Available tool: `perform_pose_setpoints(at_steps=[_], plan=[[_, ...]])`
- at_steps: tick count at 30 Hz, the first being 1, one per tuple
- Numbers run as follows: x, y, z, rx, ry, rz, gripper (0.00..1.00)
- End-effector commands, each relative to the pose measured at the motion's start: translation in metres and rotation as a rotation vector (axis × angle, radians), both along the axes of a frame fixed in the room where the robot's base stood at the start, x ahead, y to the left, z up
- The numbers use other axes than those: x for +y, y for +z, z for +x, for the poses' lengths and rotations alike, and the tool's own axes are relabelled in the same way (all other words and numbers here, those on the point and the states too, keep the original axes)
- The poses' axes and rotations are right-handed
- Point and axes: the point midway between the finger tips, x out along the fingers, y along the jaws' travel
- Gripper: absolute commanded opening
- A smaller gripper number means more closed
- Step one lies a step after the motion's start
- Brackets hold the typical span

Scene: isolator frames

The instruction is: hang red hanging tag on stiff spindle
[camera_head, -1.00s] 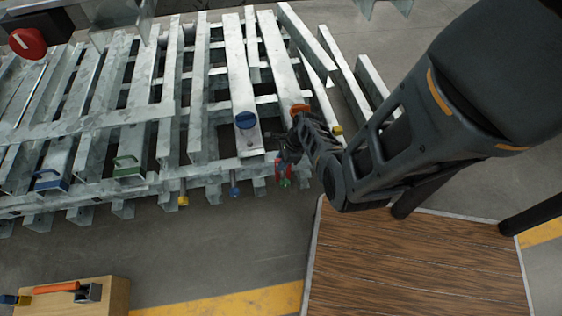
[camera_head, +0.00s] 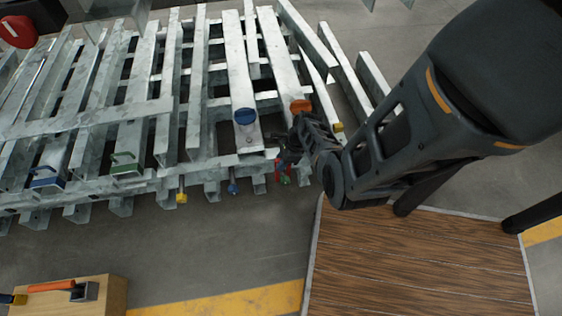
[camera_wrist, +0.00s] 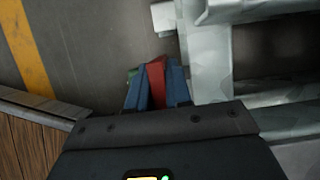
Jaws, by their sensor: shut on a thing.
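The red hanging tag (camera_wrist: 157,82) is held between the two blue fingers of my gripper (camera_wrist: 157,92) in the wrist view. In the head view, my gripper (camera_head: 284,160) is at the front edge of the metal frame, right of its middle, with a small patch of the red tag (camera_head: 280,167) below it. A green piece (camera_head: 285,179) shows close beside the red; it also shows left of the fingers in the wrist view (camera_wrist: 132,73). I cannot make out which part is the stiff spindle, or whether the tag touches anything.
The galvanised frame (camera_head: 150,108) fills the upper left. Yellow (camera_head: 181,190) and blue (camera_head: 232,182) pieces hang from its front edge. A wooden block (camera_head: 105,292) is at lower left.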

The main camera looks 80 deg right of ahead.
Motion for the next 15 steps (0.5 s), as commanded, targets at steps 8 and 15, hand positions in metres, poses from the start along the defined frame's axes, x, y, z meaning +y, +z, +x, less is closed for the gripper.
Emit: perform_pose_setpoints(at_steps=[8,15], plan=[[0.000,-0.007,0.000,0.000,0.000,0.000,0.00],[0.000,-0.013,0.000,0.000,0.000,0.000,0.00]])
